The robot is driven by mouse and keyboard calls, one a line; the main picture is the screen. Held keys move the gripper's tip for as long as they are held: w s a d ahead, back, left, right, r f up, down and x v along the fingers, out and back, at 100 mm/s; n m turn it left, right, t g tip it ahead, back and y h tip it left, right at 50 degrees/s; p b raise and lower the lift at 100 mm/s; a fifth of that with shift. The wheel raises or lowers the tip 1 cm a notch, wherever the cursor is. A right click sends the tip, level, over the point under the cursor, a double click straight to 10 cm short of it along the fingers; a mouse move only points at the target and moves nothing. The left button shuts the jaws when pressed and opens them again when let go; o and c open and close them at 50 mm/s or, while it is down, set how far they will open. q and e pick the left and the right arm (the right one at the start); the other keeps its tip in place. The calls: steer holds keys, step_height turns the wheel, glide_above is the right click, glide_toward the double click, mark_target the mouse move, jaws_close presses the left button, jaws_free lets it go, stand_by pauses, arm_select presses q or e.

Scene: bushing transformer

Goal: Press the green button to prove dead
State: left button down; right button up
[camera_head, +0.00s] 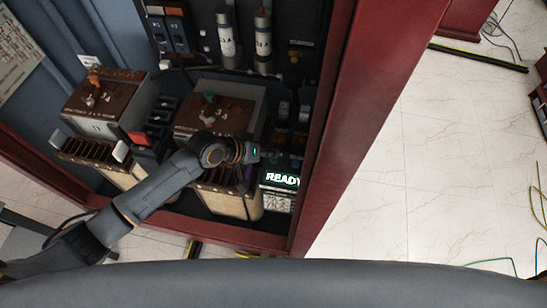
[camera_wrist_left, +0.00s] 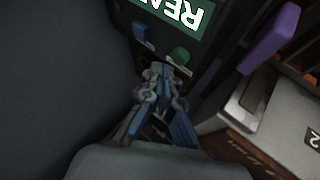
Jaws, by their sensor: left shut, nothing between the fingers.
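The green button (camera_wrist_left: 181,56) is a round knob on a dark panel in the left wrist view. A lit display (camera_head: 281,179) reading READY is on a small unit inside the cabinet in the head view, and it also shows upside down in the left wrist view (camera_wrist_left: 178,12). My left gripper (camera_wrist_left: 167,71) is shut and empty, its tips just below the green button. Whether they touch it cannot be told. In the head view my left arm reaches into the cabinet and hides the button. My right gripper is not in view.
A blue button (camera_wrist_left: 140,31) is left of the green one. A purple part (camera_wrist_left: 270,40) juts out at the right. Brown-topped transformers (camera_head: 106,92) stand in the cabinet. The red cabinet frame (camera_head: 345,110) rises right of my arm. Open tiled floor lies beyond.

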mark_target(271, 160)
arm_select(q)
steer(key=shift+f, duration=0.4)
steer(key=shift+f+b, duration=0.35)
steer(key=shift+f, duration=0.15)
stand_by(0.8)
steer(key=shift+r, duration=0.1)
steer(key=shift+r+p, duration=0.8)
steer(key=shift+p, duration=0.2)
step_height(271, 160, up, 5)
steer(key=p, duration=0.5)
steer(key=shift+r, duration=0.1)
